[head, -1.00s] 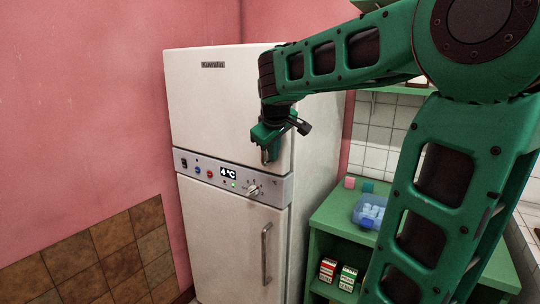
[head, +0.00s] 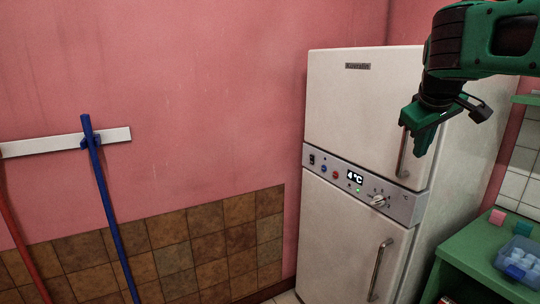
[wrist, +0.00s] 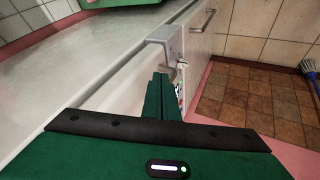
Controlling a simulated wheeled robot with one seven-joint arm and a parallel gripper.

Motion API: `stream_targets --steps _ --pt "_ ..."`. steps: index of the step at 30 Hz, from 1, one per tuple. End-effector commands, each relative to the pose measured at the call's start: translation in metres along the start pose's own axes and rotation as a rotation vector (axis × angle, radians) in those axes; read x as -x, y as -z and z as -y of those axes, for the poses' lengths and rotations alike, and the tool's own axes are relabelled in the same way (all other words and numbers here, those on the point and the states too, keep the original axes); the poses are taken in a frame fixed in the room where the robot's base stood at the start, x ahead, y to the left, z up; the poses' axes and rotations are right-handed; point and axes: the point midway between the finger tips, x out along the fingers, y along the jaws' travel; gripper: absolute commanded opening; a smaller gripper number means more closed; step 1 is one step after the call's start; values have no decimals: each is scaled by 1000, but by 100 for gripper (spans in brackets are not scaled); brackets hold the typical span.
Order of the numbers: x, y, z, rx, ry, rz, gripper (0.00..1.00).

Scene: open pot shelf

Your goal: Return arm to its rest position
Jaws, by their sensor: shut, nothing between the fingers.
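My green gripper (head: 424,138) hangs at the upper right of the head view, pointing down, in front of the upper door of the white fridge (head: 345,230). Its fingers are together with nothing between them. In the wrist view the shut fingers (wrist: 160,98) show at the middle, over the fridge front, close to a fridge handle; I cannot tell whether they touch it. Both fridge doors look shut. The lower door handle (head: 379,268) and the control panel (head: 360,184) are clear to see.
A green shelf unit (head: 470,250) stands right of the fridge, with a blue container (head: 520,262) and a pink block (head: 497,217) on it. A blue pole (head: 108,210) and a red pole lean at the left wall rack (head: 40,147). The wall between is clear.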

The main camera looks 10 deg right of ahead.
Motion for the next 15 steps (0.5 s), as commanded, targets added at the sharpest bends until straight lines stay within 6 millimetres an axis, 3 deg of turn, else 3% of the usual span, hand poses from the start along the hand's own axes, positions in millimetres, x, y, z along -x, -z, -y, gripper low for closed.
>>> stream_targets --steps 5,12,15 --pt "-25 -68 16 -127 61 110 0" --pt "-56 -209 74 -418 184 355 0" --pt "-59 -256 101 -524 223 448 0"
